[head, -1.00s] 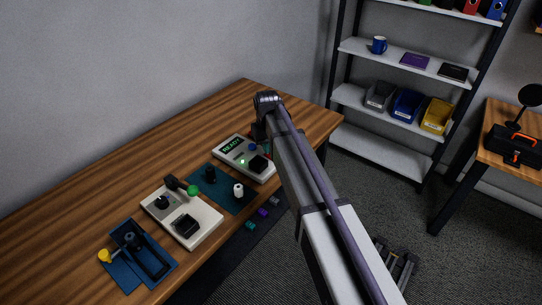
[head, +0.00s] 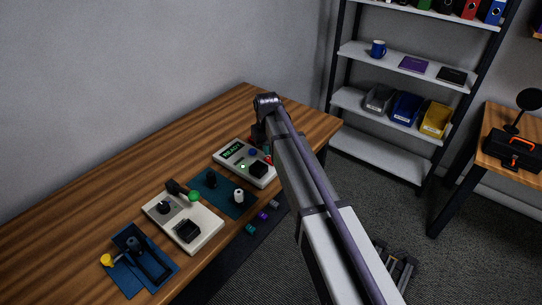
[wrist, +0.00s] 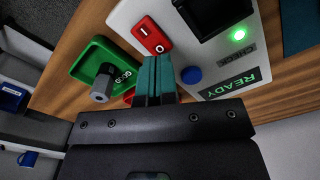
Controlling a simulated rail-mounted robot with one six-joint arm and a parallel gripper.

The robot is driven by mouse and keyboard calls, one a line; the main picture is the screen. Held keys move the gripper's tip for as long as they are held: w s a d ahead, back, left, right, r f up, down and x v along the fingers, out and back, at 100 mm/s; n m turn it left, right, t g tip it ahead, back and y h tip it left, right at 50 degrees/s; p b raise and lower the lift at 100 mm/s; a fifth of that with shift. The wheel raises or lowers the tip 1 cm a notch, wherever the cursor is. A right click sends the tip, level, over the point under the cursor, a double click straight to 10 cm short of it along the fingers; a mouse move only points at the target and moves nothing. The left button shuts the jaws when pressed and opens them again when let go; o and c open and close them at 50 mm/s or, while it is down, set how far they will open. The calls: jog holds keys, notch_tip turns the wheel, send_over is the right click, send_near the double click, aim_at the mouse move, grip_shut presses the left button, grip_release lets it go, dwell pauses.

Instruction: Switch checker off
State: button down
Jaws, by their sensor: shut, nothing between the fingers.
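The checker is a white box (head: 231,164) on the wooden table, its display lit with READY. In the wrist view the checker (wrist: 126,14) shows a glowing green lamp (wrist: 238,34), a blue button (wrist: 191,75), a black socket block (wrist: 205,12) and a red rocker switch (wrist: 152,35) marked I and O. I cannot tell which side of the rocker is pressed. My gripper (wrist: 156,60) has its teal fingers shut and empty, with the tips beside the O end of the rocker. Contact cannot be told. In the head view my arm largely hides the gripper.
A green tray (wrist: 78,68) marked GOOD holds a grey-tipped black part (wrist: 102,88) beside the checker. Part of a red object (wrist: 129,97) shows behind my fingers. A blue mat (head: 222,185), another white device (head: 205,230) and a blue holder (head: 165,277) line the table's front.

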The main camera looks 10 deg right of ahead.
aim_at(268, 160)
notch_tip(268, 160, up, 5)
jog(key=p, duration=0.4)
jog(key=shift+f, duration=0.25)
jog(key=shift+s, duration=0.35)
jog(key=s+d+m, duration=0.1)
jog(key=s+d, duration=0.3)
jog(key=s, duration=0.8)
jog(key=s+d+m, duration=0.2)
jog(key=s+d, duration=0.2)
jog(key=s, duration=0.9)
jog(key=shift+s+d, duration=0.15)
